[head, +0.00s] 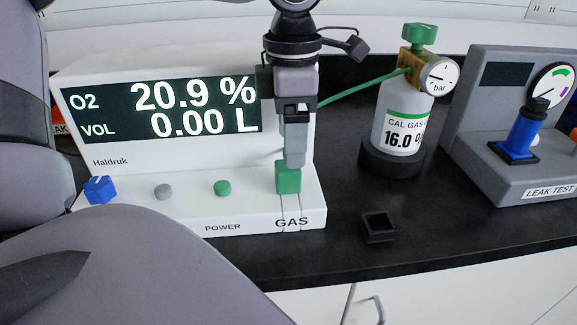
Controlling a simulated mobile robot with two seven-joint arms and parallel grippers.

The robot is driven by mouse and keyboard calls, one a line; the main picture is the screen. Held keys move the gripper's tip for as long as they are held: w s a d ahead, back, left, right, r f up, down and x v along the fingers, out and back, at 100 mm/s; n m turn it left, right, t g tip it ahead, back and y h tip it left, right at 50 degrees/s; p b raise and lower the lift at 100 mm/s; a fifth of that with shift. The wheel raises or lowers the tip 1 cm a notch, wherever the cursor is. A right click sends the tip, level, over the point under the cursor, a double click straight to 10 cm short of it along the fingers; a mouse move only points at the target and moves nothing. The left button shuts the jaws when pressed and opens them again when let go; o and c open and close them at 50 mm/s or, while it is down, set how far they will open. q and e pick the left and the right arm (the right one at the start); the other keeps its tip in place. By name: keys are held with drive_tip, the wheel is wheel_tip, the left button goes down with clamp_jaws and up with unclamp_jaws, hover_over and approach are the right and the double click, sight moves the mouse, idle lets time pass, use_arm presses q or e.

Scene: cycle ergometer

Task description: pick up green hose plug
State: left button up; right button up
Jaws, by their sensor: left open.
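The green hose plug (288,179) is a small green block on the front ledge of the white Haldruk analyser (130,217), just above the GAS label. My left gripper (294,160) points down from above, with its open fingertips right at the top of the plug. The fingers overlap in this view, so I cannot tell whether they touch the plug or straddle it. A green hose (362,88) runs from the gas cylinder's valve leftward behind the gripper; where it meets the plug is hidden. My right gripper is out of view.
A calibration gas cylinder (400,130) with a gauge stands right of the analyser. A grey leak-test unit (480,150) holds a blue fitting (517,142). A small black square holder (378,228) sits on the dark counter. A blue knob (100,189) is on the ledge's left.

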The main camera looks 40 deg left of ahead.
sight(288, 182)
use_arm(q)
drive_tip(key=f, duration=0.6)
drive_tip(key=shift+s+a, duration=0.15)
drive_tip(key=shift+a, duration=0.15)
drive_tip(key=c, duration=1.1)
